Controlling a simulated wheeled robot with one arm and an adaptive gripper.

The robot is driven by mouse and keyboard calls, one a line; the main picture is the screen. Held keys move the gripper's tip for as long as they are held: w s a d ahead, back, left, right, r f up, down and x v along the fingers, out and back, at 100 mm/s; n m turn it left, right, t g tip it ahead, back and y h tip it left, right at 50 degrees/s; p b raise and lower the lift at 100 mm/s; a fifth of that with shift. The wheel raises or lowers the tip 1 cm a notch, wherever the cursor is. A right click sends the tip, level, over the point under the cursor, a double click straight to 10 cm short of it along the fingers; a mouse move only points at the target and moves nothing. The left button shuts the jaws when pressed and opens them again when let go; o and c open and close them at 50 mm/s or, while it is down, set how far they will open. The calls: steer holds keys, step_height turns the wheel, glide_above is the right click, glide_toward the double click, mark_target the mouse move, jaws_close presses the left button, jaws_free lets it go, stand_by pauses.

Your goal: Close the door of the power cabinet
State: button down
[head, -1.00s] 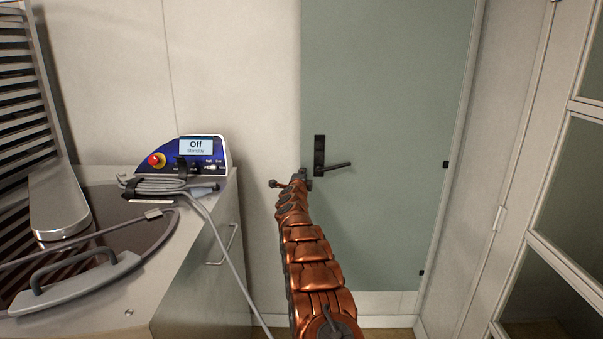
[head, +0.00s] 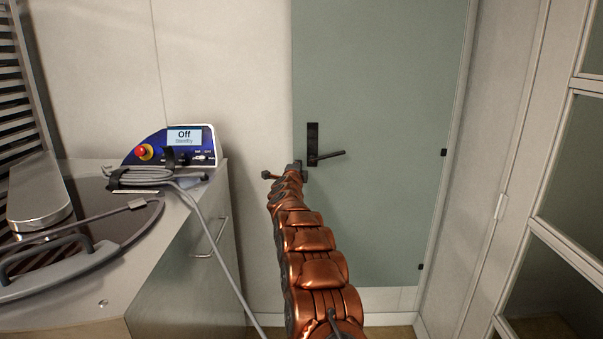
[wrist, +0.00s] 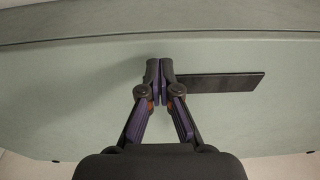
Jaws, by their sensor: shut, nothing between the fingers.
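A grey-green door panel (head: 385,80) stands ahead of me, with a black lever handle (head: 328,157) near its left edge and small black fittings along its right edge. I take it for the power cabinet door; whether it is ajar or flush I cannot tell. A dark flat plate (wrist: 220,83) lies just right of the fingertips.
A steel unit (head: 190,265) with a blue control console (head: 190,147) reading "Off" stands at the left. A grey cable (head: 222,250) hangs down its side. Glazed framed panels (head: 575,170) stand at the right. Bare pale wall (head: 235,70) lies left of the door.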

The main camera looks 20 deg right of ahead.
steer(key=s+a+b, duration=0.4)
steer(key=s+a, duration=0.1)
steer(key=a, duration=0.6)
steer(key=shift+a, duration=0.2)
steer(key=s+a+r+n+g+y+p, duration=0.1)
steer(key=s+a+n+y, duration=0.5)
steer(key=a, duration=0.4)
steer(key=s+a+r+n+g+y+p, duration=0.1)
steer(key=s+a+r+n+y, duration=0.1)
steer(key=s+a+n+y, duration=0.55)
steer(key=s+a+f+n+g, duration=0.2)
steer(key=s+a+n+g, duration=0.1)
steer(key=s, duration=0.5)
steer(key=s+a+f+n+g, duration=0.2)
steer(key=s+a+f, duration=0.15)
steer(key=s, duration=0.55)
steer(key=s+d+f+n+g+h+p, duration=0.1)
steer(key=s+d+f+n+g, duration=0.1)
steer(key=s, duration=1.1)
steer(key=s+d+f+n+g+h, duration=0.1)
steer(key=s+d+f+n+g, duration=0.1)
steer(key=s, duration=1.2)
steer(key=s+d+f+n+g+h+p, duration=0.1)
steer(key=s+d+f+g, duration=0.3)
steer(key=s, duration=1)
steer(key=shift+d+n+g+h+p, duration=0.35)
steer(key=shift+d+n+g+h, duration=0.25)
steer(key=shift+g, duration=0.4)
